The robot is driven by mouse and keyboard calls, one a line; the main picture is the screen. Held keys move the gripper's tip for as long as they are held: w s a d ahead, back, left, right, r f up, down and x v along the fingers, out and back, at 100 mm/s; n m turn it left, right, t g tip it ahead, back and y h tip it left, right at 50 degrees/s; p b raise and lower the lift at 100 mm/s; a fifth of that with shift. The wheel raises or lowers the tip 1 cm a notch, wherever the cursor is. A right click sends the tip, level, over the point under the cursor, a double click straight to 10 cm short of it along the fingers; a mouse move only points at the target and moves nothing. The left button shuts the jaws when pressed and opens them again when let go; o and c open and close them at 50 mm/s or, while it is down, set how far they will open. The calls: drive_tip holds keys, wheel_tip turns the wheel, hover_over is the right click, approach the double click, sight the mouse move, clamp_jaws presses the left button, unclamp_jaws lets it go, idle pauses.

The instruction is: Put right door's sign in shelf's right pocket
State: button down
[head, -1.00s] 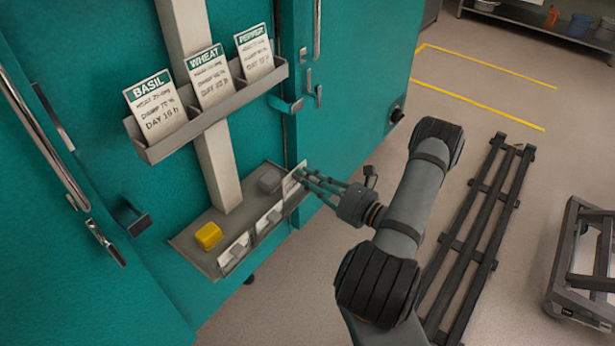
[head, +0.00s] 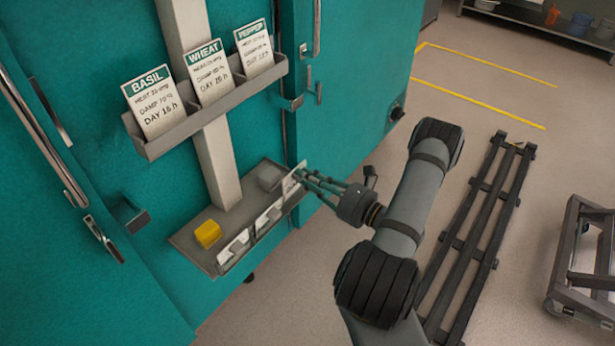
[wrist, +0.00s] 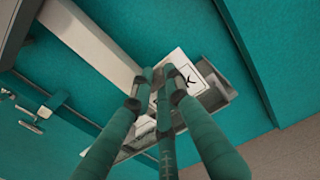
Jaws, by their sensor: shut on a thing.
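My gripper (head: 300,175) is shut on a white sign (head: 291,187) at the right end of the low shelf (head: 190,240). In the wrist view the fingers close on the sign (wrist: 188,79), which bears a dark mark. The sign stands at the shelf's front edge, by the right pocket. The fingers hide part of it, and I cannot tell whether its lower edge sits inside the pocket. Two other white cards stand along the shelf front, one at the left (head: 234,250) and one in the middle (head: 268,218).
A yellow block (head: 208,234) and a grey block (head: 270,177) lie on the shelf. Above, a rack (head: 200,121) holds the BASIL, WHEAT and PEPPER cards. Teal chamber doors with metal handles stand behind. Open floor (head: 480,110) lies to the right.

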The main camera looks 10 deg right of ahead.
drive_tip(key=shift+f, duration=0.2)
drive_tip(key=shift+f+b, duration=0.3)
drive_tip(key=shift+b, duration=0.1)
drive_tip(key=shift+f, duration=0.2)
idle(0.4)
drive_tip(key=shift+f+b, duration=0.4)
drive_tip(key=shift+b, duration=0.1)
drive_tip(key=shift+f, duration=0.2)
drive_tip(key=shift+f+b, duration=0.3)
drive_tip(key=shift+b, duration=0.1)
drive_tip(key=shift+f, duration=0.35)
idle(0.5)
drive_tip(key=c, duration=1.6)
unclamp_jaws()
drive_tip(key=shift+c, duration=0.2)
